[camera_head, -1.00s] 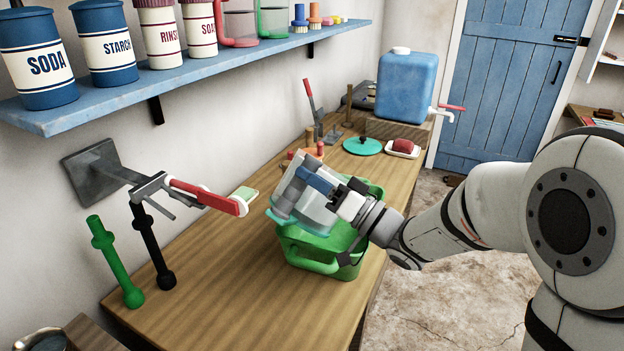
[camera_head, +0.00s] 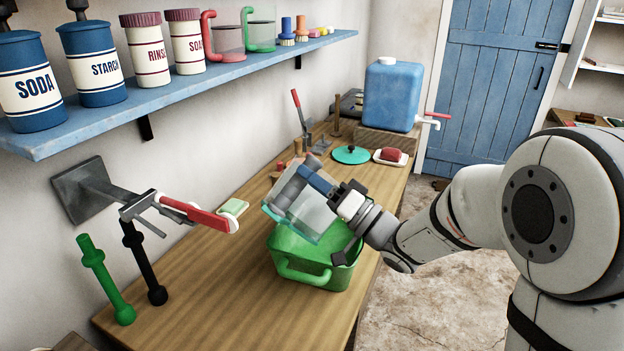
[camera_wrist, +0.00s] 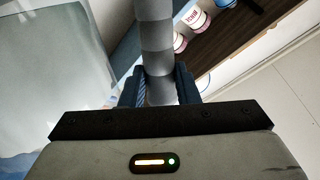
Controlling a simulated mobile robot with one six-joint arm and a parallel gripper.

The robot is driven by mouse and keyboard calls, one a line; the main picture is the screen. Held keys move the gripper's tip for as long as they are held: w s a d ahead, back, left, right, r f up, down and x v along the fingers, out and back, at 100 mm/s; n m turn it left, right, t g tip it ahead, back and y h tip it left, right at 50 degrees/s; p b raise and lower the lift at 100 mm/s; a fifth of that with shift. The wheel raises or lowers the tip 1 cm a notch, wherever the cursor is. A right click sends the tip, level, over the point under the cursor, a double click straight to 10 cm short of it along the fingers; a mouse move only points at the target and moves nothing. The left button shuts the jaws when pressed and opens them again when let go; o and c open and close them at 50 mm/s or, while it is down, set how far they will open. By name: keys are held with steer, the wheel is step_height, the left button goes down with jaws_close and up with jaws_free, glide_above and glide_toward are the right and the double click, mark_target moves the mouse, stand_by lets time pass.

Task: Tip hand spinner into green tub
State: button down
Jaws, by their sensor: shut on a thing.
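The hand spinner (camera_head: 311,222) is a clear vessel with a grey inner part, tilted steeply above the green tub (camera_head: 310,276). Its lower end points down and left, over the tub's far left part. My gripper (camera_head: 327,186) is shut on the spinner's grey handle, on the upper right side of the vessel. In the wrist view the dark fingers close on both sides of the grey handle (camera_wrist: 157,45), with the spinner's clear wall (camera_wrist: 60,75) at left. The tub stands on the wooden counter. I cannot tell whether anything is pouring, and the tub's inside is partly hidden.
A red-handled lever (camera_head: 200,214) sticks out from the wall left of the tub. Green (camera_head: 105,280) and black (camera_head: 143,265) posts stand nearby. A soap dish (camera_head: 390,157), teal lid (camera_head: 351,155) and blue water container (camera_head: 391,97) are behind.

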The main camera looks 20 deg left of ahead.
steer(key=shift+r, duration=0.15)
steer(key=w+d+r+m+t, duration=0.1)
steer(key=w+m+t+p, duration=0.1)
steer(key=shift+w+d+r+m, duration=0.2)
steer(key=shift+d+r+m, duration=0.15)
steer(key=shift+r+m, duration=0.05)
stand_by(0.9)
steer(key=shift+w+d+r+m+t+y+p, duration=0.25)
steer(key=shift+w+d+m+t, duration=0.2)
steer(key=shift+w+m, duration=0.25)
steer(key=shift+w+d+r+m+t+y+p, duration=0.15)
steer(key=shift+w+d+r+m+t, duration=0.15)
steer(key=shift+w+d+m+t, duration=0.4)
steer(key=shift+s+a+g, duration=0.15)
steer(key=shift+a+g, duration=0.1)
steer(key=shift+d, duration=0.1)
